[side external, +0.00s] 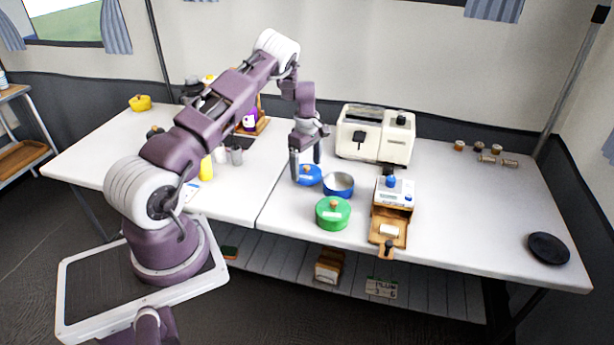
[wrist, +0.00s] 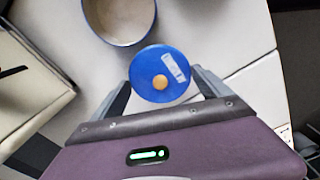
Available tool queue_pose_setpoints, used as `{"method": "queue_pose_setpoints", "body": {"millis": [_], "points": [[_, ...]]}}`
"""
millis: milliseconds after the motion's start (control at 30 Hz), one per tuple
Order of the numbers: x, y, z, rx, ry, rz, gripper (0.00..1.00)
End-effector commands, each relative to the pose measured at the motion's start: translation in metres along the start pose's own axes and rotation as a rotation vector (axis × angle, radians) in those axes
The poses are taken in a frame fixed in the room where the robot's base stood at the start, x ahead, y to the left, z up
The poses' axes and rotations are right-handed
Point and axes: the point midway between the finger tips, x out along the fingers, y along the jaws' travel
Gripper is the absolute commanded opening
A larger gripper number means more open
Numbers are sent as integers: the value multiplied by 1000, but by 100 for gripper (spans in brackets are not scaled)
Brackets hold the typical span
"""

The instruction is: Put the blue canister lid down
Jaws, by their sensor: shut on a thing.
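The blue canister lid (side external: 309,177) has a round wooden knob and a white label. It also shows in the wrist view (wrist: 172,66), between the two fingers. My gripper (side external: 306,172) points down and is shut on the lid; it also shows in the wrist view (wrist: 162,88). The lid is level and low over the white table, but I cannot tell whether it touches the table. The open blue canister (side external: 338,187) stands uncovered just right of the lid; in the wrist view (wrist: 121,17) it is partly cut off at the top.
A green lidded canister (side external: 333,213) stands in front of the blue one. A wooden box with a drawer (side external: 389,228) is to the right. A cream toaster (side external: 375,134) stands behind. A black disc (side external: 547,248) lies far right.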

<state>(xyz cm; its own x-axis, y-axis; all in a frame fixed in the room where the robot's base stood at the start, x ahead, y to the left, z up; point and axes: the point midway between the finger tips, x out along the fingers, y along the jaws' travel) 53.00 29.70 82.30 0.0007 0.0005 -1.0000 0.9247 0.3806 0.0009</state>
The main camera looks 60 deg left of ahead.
Motion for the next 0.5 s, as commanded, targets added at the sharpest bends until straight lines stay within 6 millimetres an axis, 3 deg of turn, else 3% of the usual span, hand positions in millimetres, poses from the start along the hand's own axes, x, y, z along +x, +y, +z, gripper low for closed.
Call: {"method": "queue_pose_setpoints", "body": {"millis": [200,500], "points": [[36,0,0,-1,0,-1,48],[39,0,0,-2,0,0,48]]}}
